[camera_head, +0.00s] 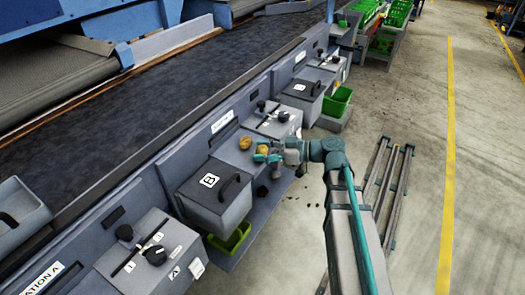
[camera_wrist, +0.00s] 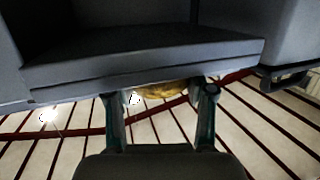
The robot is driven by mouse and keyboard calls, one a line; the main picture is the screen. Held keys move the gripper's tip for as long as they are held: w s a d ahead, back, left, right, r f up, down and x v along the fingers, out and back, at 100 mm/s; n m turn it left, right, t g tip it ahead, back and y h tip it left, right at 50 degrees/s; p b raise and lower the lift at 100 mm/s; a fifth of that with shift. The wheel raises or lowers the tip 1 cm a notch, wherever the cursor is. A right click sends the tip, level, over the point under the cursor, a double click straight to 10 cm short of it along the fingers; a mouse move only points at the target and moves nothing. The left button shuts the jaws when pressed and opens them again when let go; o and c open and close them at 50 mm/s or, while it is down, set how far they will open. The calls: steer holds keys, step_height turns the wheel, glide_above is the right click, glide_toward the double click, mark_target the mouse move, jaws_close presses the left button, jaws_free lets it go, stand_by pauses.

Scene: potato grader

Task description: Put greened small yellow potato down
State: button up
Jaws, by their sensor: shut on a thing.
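My gripper (camera_head: 264,157) is at the side of the grader, in front of the grey ledge between the lidded box and the knob panel. It is shut on a small yellow potato (camera_head: 262,149), which also shows between the fingertips in the wrist view (camera_wrist: 162,91). Its green patches cannot be made out. A second yellow potato (camera_head: 245,142) sits just left of the held one, on the ledge. In the wrist view my gripper (camera_wrist: 160,97) faces a grey edge with a dark recess above it; whether the held potato touches that edge, I cannot tell.
A grey lidded box (camera_head: 214,194) stands left of my gripper, with a green bin (camera_head: 230,238) below. A knob panel (camera_head: 272,119) is behind. The dark conveyor belt (camera_head: 130,112) runs alongside. A slatted rack (camera_head: 387,190) lies on the floor to the right.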

steer(key=shift+f, duration=0.15)
steer(key=o, duration=1.1)
steer(key=shift+o, duration=0.2)
